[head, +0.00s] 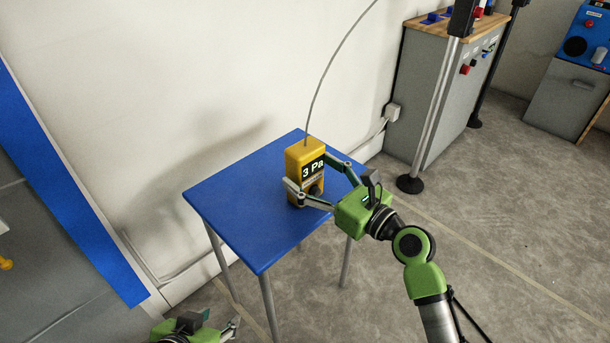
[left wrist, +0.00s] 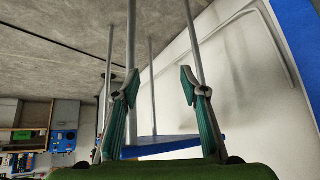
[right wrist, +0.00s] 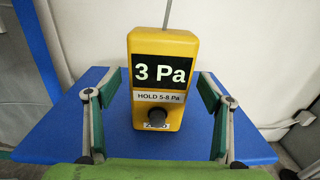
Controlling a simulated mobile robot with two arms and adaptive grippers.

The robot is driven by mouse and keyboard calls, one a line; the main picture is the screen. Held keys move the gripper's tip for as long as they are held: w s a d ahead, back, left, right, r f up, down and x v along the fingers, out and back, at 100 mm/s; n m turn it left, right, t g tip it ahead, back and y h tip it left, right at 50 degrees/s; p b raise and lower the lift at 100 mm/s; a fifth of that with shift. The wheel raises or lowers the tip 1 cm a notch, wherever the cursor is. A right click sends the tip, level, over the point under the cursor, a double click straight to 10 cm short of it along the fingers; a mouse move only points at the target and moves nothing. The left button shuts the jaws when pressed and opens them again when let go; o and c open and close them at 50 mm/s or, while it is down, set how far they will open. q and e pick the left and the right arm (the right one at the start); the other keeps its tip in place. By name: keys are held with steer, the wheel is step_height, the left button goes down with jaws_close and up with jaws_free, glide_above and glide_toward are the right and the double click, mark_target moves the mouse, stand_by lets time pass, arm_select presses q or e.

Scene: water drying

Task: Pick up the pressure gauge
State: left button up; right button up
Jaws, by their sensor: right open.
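The pressure gauge (head: 304,160) is a yellow box with a black display reading "3 Pa", a dark knob and a thin grey line rising from its top. It stands upright on the blue table (head: 240,222). In the right wrist view the gauge (right wrist: 163,60) is centred, with a label "HOLD 5-8 Pa". My right gripper (head: 312,182) is open, its fingers to either side of the gauge's front with gaps visible in the right wrist view (right wrist: 158,100). My left gripper (left wrist: 158,88) is open and empty, low beside the table; it shows at the bottom of the head view (head: 222,322).
A wall stands right behind the table. A grey cabinet (head: 415,100) with a wooden top and a pole (head: 432,115) on a black base (head: 410,184) are to the right. A blue-edged surface (head: 60,165) is at the left. Floor is open at the lower right.

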mark_target(305, 152)
steer(key=shift+x, duration=1.15)
steer(key=c, duration=1.3)
arm_select(q)
steer(key=w+r, duration=0.1)
steer(key=w+d+r+t, duration=0.1)
steer(key=w, duration=0.1)
steer(key=shift+t, duration=0.3)
arm_select(e)
steer(key=shift+c, duration=0.2)
